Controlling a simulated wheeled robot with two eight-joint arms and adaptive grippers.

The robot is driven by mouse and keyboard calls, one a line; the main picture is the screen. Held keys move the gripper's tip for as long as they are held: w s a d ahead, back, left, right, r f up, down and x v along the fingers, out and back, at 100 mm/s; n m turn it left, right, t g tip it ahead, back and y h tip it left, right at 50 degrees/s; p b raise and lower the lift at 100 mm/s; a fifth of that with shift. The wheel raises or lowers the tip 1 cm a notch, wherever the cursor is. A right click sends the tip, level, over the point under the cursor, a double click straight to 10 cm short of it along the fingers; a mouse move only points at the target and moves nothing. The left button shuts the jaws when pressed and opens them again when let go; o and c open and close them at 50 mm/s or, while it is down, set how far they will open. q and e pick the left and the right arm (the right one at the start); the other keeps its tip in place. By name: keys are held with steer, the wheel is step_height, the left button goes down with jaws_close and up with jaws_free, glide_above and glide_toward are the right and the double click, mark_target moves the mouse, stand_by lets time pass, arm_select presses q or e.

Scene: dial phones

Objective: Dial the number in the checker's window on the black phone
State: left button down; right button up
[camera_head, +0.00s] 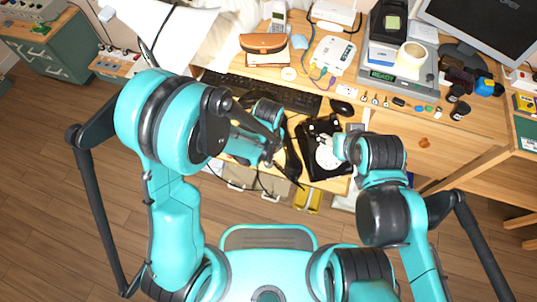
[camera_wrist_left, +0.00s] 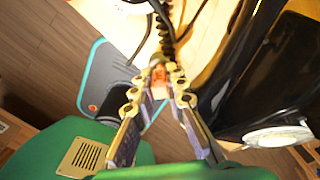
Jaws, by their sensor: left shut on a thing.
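The black phone (camera_head: 313,133) stands near the table's front edge, its round white dial (camera_head: 327,158) facing up. The dial also shows at the lower right of the left wrist view (camera_wrist_left: 280,136). The black handset (camera_head: 291,163) lies off the phone, slanting along its left side. My left gripper (camera_wrist_left: 164,76) is beside the handset, its fingertips close together where a black coiled cord (camera_wrist_left: 166,38) meets them. It seems shut on that cord; the grip itself is partly hidden. My right gripper (camera_head: 334,146) is at the upper right of the dial; its fingers are too small to read.
A dark keyboard (camera_head: 262,91) and a mouse (camera_head: 341,107) lie behind the phone. The checker (camera_head: 392,80) with a green READY window stands at the back right; no number is readable. Several small items line the right of the table. A yellow object (camera_head: 308,200) is below the front edge.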

arm_select(q)
steer(key=shift+f, duration=0.25)
steer(key=c, duration=1.5)
jaws_free()
steer(key=shift+o, duration=0.2)
step_height(320, 180, up, 12)
